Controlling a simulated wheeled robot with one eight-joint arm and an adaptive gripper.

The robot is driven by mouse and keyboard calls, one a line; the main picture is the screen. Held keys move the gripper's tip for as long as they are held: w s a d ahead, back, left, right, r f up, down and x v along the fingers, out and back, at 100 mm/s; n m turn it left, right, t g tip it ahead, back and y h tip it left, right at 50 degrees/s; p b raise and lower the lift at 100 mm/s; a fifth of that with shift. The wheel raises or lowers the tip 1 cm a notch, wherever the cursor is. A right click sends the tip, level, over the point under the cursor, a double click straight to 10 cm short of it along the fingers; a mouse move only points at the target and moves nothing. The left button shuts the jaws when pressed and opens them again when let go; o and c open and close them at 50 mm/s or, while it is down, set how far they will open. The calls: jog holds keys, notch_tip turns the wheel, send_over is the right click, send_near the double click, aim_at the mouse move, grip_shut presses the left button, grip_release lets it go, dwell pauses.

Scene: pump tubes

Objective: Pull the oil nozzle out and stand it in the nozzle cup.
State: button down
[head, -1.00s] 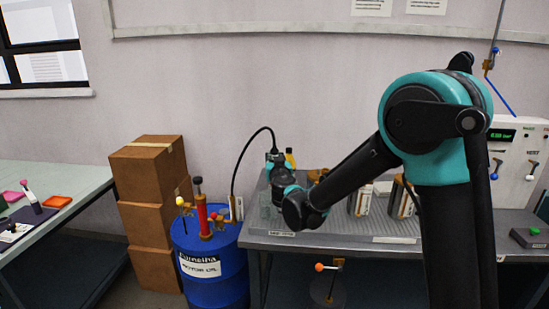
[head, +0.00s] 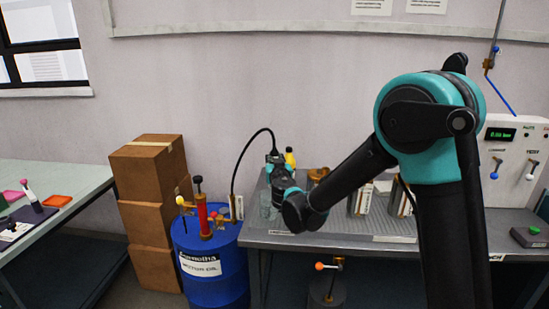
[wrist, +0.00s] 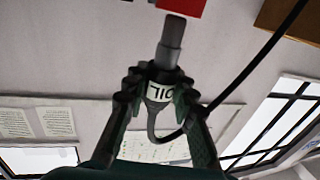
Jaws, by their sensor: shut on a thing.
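The oil nozzle (wrist: 170,45) is between the fingers of my gripper (wrist: 160,84) in the wrist view. It has a grey tube end and a white band lettered "OIL". The gripper is shut on it. In the head view my gripper (head: 277,163) is above the left end of the metal bench, and the nozzle is mostly hidden there. A black hose (head: 240,155) arches from the blue drum (head: 213,274) up to the gripper. I cannot pick out the nozzle cup for certain; clear vessels (head: 265,204) stand on the bench below the gripper.
A red hand pump (head: 203,220) stands on the drum, left of the bench (head: 345,238). A yellow-capped bottle (head: 290,157) is behind the gripper. Upright boxes (head: 363,198) stand on the bench to the right. Stacked cartons (head: 150,175) are left of the drum.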

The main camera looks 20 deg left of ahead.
jog(key=shift+f, duration=1.8)
jog(key=c, duration=1.2)
grip_release()
jog(key=shift+o, duration=0.2)
jog(key=v, duration=1.2)
jog(key=shift+d, duration=0.1)
